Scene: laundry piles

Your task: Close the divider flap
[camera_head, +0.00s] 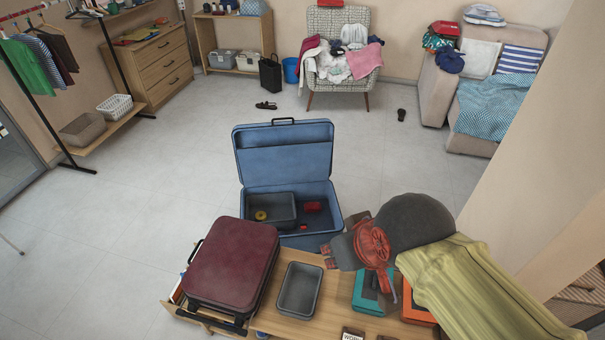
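The blue suitcase (337,216) stands open in the middle, with its lid (285,167) raised upright at the back. A darker blue panel (290,138) lies across the upper inside of the lid. I cannot tell for certain whether this panel is the divider flap. In the base, a dark grey tray (284,210) with a round yellow item (261,215) sits on the left. Small red items (311,206) lie to its right. My gripper is not in view.
A closed maroon suitcase (232,265) and an empty grey tray (299,290) sit on the wooden table (285,328) in front. A coiled red item (372,246), a dark rounded item (412,220) and yellow-green cloth (480,285) crowd the right. The floor (150,190) to the left is clear.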

